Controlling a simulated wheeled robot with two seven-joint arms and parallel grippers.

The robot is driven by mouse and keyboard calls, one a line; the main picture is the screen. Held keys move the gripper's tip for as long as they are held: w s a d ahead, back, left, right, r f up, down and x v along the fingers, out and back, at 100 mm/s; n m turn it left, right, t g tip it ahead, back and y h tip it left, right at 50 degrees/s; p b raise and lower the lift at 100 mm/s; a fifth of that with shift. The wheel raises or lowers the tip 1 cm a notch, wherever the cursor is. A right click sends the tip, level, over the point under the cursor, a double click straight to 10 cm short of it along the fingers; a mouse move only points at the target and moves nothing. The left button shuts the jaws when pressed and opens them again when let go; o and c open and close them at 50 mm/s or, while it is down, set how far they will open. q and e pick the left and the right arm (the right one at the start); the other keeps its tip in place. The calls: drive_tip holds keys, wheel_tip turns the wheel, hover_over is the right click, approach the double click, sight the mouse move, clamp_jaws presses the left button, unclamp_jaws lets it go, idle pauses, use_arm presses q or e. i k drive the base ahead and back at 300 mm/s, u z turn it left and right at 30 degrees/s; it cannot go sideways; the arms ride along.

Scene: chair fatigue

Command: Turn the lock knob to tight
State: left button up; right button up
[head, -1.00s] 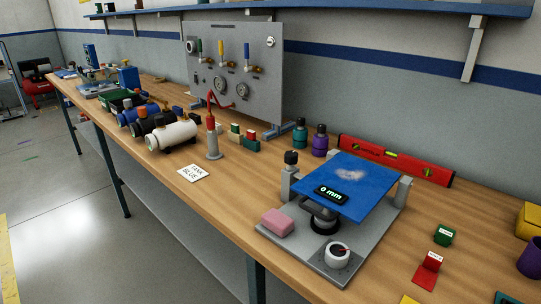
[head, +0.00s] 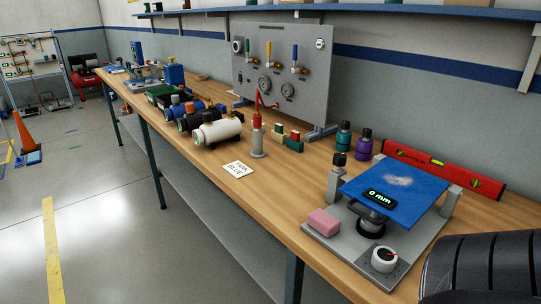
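A grey stand (head: 338,239) with a tilted blue plate (head: 388,203) stands on the right part of the bench. A small display (head: 380,198) on the plate reads "0 mm". A white round knob (head: 385,260) with a red mark sits at the stand's front corner, on a dark dial. A black knob (head: 339,159) tops a post at the plate's left corner. I cannot tell from labels which one is the lock knob. Neither of my grippers is in view.
A pink block (head: 324,222) lies on the stand's left side. A large black grooved shape (head: 482,268) fills the lower right, hiding bench there. A red level (head: 442,169), two bottles (head: 343,139) and a gauge panel (head: 282,75) stand behind. A "TANK BLUE" card (head: 238,169) lies left.

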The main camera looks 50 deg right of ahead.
sight(339, 161)
drive_tip(key=u, duration=0.05)
drive_tip(key=i, duration=2.8)
drive_tip(key=z, duration=3.05)
